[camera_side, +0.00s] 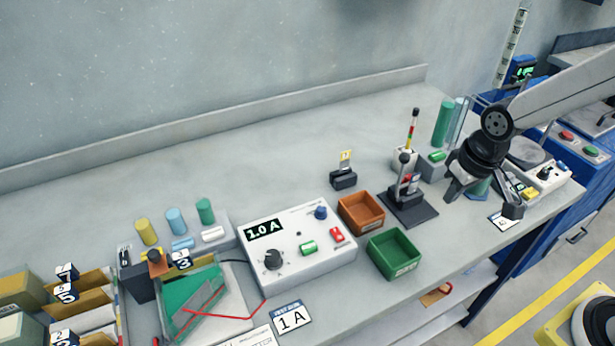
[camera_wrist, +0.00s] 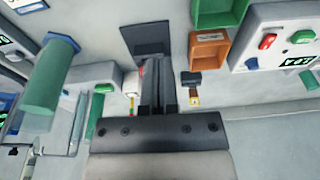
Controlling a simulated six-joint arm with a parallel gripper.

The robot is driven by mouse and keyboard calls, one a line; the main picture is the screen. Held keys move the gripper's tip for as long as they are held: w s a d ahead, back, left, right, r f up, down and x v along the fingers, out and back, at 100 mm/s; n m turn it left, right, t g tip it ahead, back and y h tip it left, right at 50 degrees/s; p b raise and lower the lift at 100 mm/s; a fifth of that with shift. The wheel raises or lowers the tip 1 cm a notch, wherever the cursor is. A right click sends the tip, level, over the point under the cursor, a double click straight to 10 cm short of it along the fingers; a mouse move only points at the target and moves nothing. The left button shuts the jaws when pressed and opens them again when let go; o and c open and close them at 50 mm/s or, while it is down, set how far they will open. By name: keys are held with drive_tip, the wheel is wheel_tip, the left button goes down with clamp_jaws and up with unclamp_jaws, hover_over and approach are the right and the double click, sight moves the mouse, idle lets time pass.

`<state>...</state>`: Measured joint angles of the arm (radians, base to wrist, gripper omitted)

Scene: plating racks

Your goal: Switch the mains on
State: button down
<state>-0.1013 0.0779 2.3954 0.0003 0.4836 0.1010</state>
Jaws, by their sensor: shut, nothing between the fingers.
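A lever with a black ball knob (camera_side: 404,158) stands upright on a dark base plate (camera_side: 424,214), right of the trays; I cannot tell whether it is the mains switch. A white control box (camera_side: 290,268) reads 1.0 A and has a black dial (camera_side: 272,259), a green button (camera_side: 308,248), a red switch (camera_side: 337,234) and a blue knob (camera_side: 320,212). My gripper (camera_side: 483,196) is above the bench's right part, right of the lever and apart from it. In the wrist view my gripper (camera_wrist: 157,108) is shut and empty, with the base plate (camera_wrist: 146,32) beyond it.
An orange tray (camera_side: 342,212) and a green tray (camera_side: 372,243) sit between box and lever. A small black holder with a yellow tag (camera_side: 343,180) stands behind. Green cylinders (camera_side: 443,124) stand near my arm. The bench's back left is clear.

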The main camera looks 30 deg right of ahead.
drive_tip(key=w+a+r+g, duration=0.1)
drive_tip(key=w+a+r, duration=0.2)
drive_tip(key=w+a, duration=0.45)
wheel_tip(320, 180, up, 3)
drive_tip(key=g, duration=0.1)
hover_over(340, 237)
drive_tip(key=shift+f, duration=0.1)
wheel_tip(340, 237, down, 14)
drive_tip(key=shift+r, duration=0.1)
idle(0.6)
drive_tip(key=shift+s+f, duration=0.15)
drive_tip(key=shift+f, duration=0.3)
